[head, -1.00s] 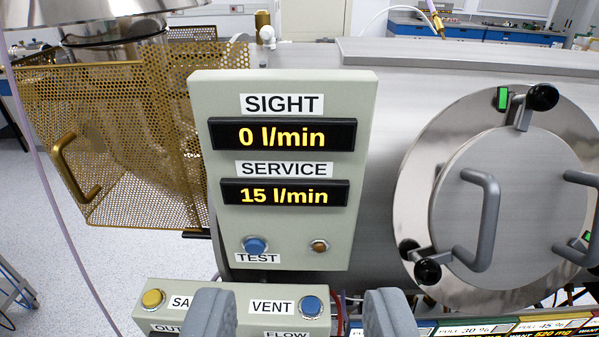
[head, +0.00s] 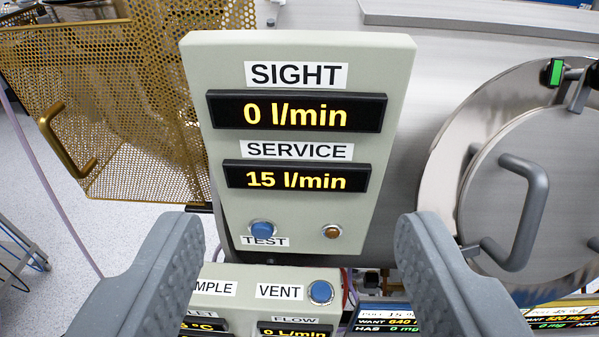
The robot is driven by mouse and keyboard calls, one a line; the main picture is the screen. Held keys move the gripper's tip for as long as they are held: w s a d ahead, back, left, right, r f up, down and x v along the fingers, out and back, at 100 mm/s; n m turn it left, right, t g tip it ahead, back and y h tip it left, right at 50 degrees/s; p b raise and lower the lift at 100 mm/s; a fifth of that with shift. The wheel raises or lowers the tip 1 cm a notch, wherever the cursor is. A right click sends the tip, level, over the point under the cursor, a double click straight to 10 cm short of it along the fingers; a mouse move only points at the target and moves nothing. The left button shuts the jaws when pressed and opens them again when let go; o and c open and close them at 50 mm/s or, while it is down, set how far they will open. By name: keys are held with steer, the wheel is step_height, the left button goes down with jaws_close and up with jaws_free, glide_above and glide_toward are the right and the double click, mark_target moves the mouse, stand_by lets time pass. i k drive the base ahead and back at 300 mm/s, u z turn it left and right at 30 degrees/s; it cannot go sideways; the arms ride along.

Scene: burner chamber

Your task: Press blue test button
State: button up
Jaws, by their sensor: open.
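The blue test button (head: 262,230) is a round push button at the lower left of an upright pale panel (head: 400,90), with a TEST label (head: 264,242) just under it. The panel's SIGHT display (head: 297,113) reads 0 l/min and its SERVICE display (head: 297,177) reads 15 l/min. My gripper (head: 306,222) is open and empty, with its two grey fingers wide apart at the bottom of the view. In the picture the test button lies between the fingers, nearer the left one. I cannot tell how far the fingertips are from the panel.
A small orange button or lamp (head: 332,231) sits right of the test button. Below is a second panel with a blue VENT button (head: 320,292). A brass mesh guard (head: 110,110) stands at left, and a round metal door (head: 470,150) with a grey handle (head: 525,205) at right.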

mark_target(260, 231)
steer(key=u, duration=0.65)
steer(key=k, duration=1.3)
steer(key=z, duration=0.7)
steer(key=i, duration=1)
